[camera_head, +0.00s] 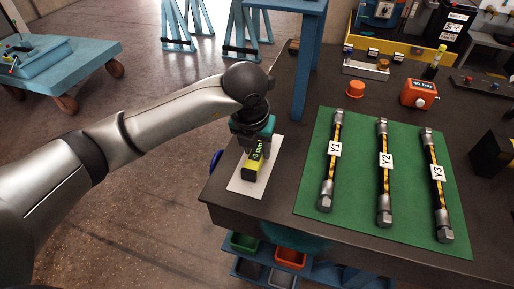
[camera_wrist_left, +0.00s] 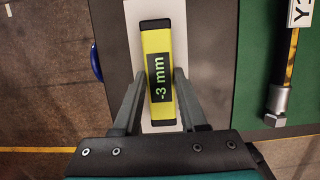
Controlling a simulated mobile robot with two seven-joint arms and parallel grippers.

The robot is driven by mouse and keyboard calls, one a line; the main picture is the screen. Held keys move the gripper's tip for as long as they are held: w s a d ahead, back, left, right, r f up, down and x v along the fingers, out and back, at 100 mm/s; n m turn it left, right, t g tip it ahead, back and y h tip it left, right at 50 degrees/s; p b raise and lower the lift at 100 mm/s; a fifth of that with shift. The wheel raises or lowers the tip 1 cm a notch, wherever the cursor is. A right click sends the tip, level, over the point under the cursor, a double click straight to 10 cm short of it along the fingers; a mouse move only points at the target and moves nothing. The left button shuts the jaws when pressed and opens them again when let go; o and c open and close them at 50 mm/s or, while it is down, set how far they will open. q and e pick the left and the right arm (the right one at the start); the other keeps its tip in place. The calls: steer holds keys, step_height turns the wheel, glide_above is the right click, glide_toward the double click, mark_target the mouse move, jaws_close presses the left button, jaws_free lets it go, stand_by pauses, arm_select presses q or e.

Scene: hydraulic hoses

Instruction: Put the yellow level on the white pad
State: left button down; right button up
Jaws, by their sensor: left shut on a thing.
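The yellow level (camera_head: 254,160) is a short bar with a black label; in the left wrist view the level (camera_wrist_left: 158,70) reads "-3 mm". My left gripper (camera_head: 252,140) is shut on it, with one finger on each side in the left wrist view (camera_wrist_left: 160,100). The white pad (camera_head: 247,187) lies at the table's left edge, and the level is over it. The pad also shows around the level in the left wrist view (camera_wrist_left: 135,18). I cannot tell whether the level touches the pad. My right gripper is not in view.
A green mat (camera_head: 308,190) right of the pad holds three hoses tagged Y1 (camera_head: 334,150), Y2 (camera_head: 385,160) and Y3 (camera_head: 437,173). An orange cap (camera_head: 355,89) and an orange box (camera_head: 419,94) stand behind. A blue post (camera_head: 307,70) rises behind the pad.

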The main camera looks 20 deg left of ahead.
mark_target(253, 162)
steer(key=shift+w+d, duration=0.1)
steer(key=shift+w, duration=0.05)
arm_select(q)
steer(key=c, duration=0.9)
jaws_free()
steer(key=shift+f, duration=0.1)
steer(key=o, duration=0.4)
steer(key=shift+o, duration=0.3)
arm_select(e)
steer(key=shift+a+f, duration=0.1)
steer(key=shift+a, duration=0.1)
arm_select(q)
steer(key=shift+r, duration=0.2)
steer(key=p+v, duration=0.2)
steer(key=v, duration=1)
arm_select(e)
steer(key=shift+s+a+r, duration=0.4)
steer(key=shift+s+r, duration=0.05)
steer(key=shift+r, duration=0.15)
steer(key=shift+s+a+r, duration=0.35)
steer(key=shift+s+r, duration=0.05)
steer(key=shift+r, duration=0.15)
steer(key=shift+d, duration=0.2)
